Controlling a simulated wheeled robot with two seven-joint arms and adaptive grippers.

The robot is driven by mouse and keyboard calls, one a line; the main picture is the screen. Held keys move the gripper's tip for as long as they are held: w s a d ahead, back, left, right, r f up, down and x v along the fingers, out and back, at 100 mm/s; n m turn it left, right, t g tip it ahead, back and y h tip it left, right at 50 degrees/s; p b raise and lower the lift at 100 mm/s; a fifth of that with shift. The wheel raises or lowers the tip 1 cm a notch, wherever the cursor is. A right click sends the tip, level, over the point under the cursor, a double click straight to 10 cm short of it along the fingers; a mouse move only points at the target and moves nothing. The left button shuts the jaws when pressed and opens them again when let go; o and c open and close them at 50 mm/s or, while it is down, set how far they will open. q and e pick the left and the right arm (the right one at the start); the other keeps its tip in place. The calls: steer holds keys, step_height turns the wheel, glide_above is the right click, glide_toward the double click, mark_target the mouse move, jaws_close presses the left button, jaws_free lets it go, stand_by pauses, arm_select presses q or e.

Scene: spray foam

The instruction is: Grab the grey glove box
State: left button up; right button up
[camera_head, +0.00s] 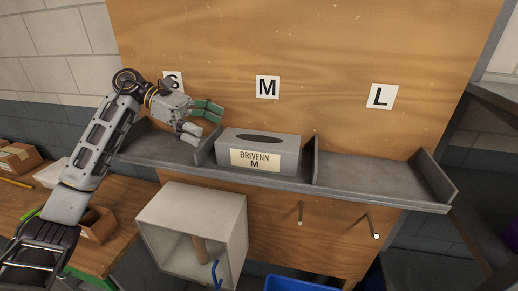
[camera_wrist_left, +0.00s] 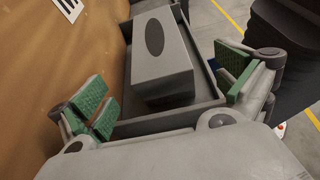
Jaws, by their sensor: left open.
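The grey glove box (camera_head: 286,148) sits in the middle compartment of a grey shelf, under the letter M. It has a dark oval opening on top and a cream label reading BRIVENN M on its front. My left gripper (camera_head: 205,122) is open and empty, just left of the box and above the shelf. In the left wrist view the glove box (camera_wrist_left: 165,65) lies ahead between the green-padded fingers of my left gripper (camera_wrist_left: 165,95). The fingers appear apart from the box. My right gripper is not in view.
The shelf (camera_head: 380,182) has upright dividers on both sides of the box; its right compartment, under L, is empty. A wooden board stands behind it. A white open box (camera_head: 193,223) and pegs (camera_head: 300,213) are below. Cardboard boxes (camera_head: 18,158) lie at left.

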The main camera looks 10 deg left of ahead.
mark_target(237, 136)
arm_select(q)
steer(key=shift+x, duration=1.65)
steer(key=shift+d+p, duration=0.1)
steer(key=shift+p, duration=0.2)
steer(key=shift+d+f+p, duration=0.2)
steer(key=shift+d+p, duration=0.6)
steer(key=shift+d, duration=0.65)
steer(key=shift+p+x, duration=0.3)
steer(key=shift+x, duration=0.8)
steer(key=shift+w+f, duration=0.1)
steer(key=shift+f, duration=0.05)
steer(key=shift+a, duration=0.1)
steer(key=c, duration=0.9)
